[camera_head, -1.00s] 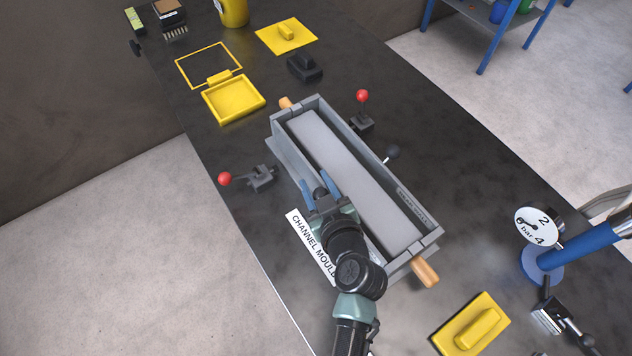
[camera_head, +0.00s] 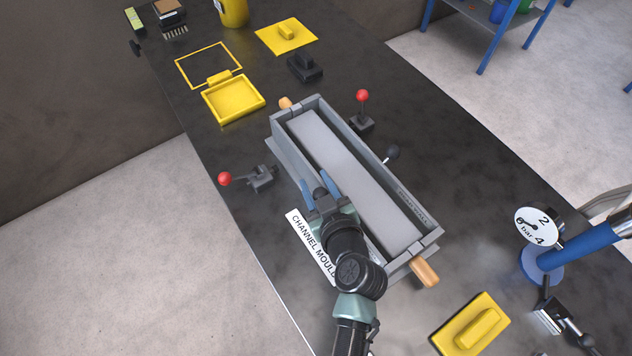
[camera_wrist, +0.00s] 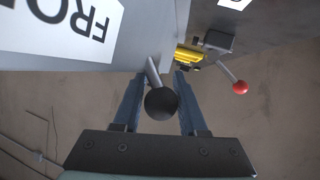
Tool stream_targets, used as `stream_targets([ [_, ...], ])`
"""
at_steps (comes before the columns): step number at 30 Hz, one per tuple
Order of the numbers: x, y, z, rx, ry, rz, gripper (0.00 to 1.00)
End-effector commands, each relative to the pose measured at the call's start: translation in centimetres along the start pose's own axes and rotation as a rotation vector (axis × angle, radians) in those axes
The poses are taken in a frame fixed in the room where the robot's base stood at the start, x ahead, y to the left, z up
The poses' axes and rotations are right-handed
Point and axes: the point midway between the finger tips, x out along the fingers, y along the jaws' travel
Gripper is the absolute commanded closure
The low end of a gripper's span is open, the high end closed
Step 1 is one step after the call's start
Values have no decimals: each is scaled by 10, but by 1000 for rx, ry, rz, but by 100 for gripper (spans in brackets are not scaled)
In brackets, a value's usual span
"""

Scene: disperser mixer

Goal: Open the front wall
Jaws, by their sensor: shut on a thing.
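The grey channel mould (camera_head: 417,251) is a long open-topped box on the dark bench, with a pale grey slab (camera_head: 350,180) inside. Its front wall is the long side nearest my arm, and in the wrist view the wall (camera_wrist: 128,52) bears a white label with the letters "FRO" showing. A black ball knob (camera_wrist: 161,103) on a short metal stem sticks out from this wall. My gripper (camera_head: 319,183) is at the wall's outer side; in the wrist view its blue fingers (camera_wrist: 158,98) are on both sides of the knob. My arm hides part of the wall in the head view.
A red-knobbed clamp (camera_head: 262,178) stands left of the mould and another (camera_head: 361,122) beyond it. A second black knob (camera_head: 391,152) is on the far wall. Orange handles (camera_head: 425,273) stick out at the ends. A "CHANNEL MOULD" label (camera_head: 312,245) lies beside my gripper.

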Motion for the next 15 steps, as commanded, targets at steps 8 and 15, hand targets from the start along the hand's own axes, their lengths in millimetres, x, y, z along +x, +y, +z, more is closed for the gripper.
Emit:
stream_targets([
  [8, 0, -9, 4, -20, 1, -3, 100],
  [15, 0, -14, 6, -49, 4, 6, 100],
])
